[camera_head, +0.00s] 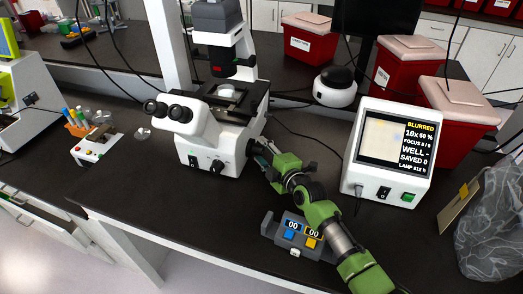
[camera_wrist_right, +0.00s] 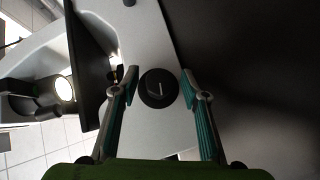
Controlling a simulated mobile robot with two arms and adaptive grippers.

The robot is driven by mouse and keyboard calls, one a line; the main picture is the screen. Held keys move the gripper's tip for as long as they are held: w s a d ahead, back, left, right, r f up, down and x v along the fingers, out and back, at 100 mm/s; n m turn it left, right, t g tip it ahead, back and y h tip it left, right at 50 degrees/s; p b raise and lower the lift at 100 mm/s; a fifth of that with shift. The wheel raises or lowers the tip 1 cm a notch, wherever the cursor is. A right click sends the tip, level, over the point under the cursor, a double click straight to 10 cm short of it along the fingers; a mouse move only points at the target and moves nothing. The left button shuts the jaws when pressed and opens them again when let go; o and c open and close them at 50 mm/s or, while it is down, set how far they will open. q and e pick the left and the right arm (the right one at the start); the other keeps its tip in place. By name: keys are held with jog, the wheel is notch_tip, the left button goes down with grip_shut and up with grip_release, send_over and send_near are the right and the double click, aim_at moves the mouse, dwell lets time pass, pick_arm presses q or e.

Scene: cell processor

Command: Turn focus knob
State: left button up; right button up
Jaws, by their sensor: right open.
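The white microscope (camera_head: 205,133) stands on the dark bench, with black eyepieces at the left. A round black knob (camera_wrist_right: 158,89) with a pale mark sits on its white side in the right wrist view. My right gripper (camera_wrist_right: 159,76) is open, with one teal-padded finger on each side of the knob and a small gap at each side. In the head view my right gripper (camera_head: 262,151) is at the microscope's right side and hides that knob. The screen (camera_head: 394,150) reads BLURRED, 10x, WELL - and SAVED 0; its focus digits are hard to read. My left gripper is out of view.
Red bins (camera_head: 456,118) stand behind the screen. A clear bag (camera_head: 492,225) is at the right edge. A tube rack (camera_head: 78,127) stands left, and the bench front is mostly free.

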jog(key=shift+w+a, duration=0.15)
jog(key=shift+w, duration=0.1)
jog(key=c, duration=1.1)
